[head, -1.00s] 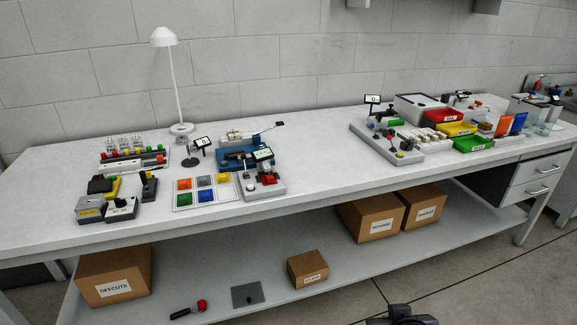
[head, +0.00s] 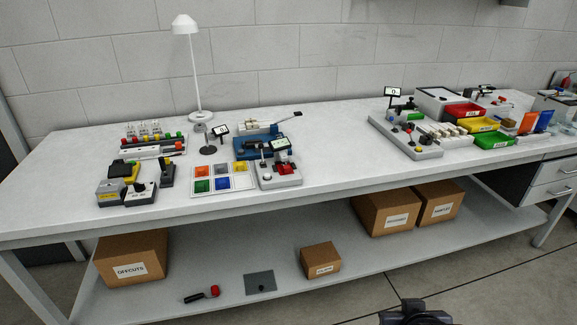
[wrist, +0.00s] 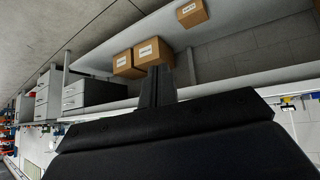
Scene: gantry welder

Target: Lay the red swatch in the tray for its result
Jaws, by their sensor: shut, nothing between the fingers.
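The red swatch (head: 286,169) appears as a small red piece on the grey tester with a small screen (head: 278,175), on the workbench left of centre. It is small, and its exact seating is unclear. Three labelled trays stand at the bench's right: red (head: 464,111), yellow (head: 478,125) and green (head: 491,139). Their labels are too small to read surely. My gripper (wrist: 157,76) shows dark in the wrist view, shut and empty, away from the swatch and trays. The wrist view shows boxes on the lower shelf beyond the fingers.
A swatch board (head: 222,178) with several coloured squares lies left of the tester. A lamp (head: 192,70), a blue device (head: 260,148) and a second grey tester (head: 405,136) stand on the bench. The bench middle is clear. Cardboard boxes (head: 132,258) sit on the lower shelf.

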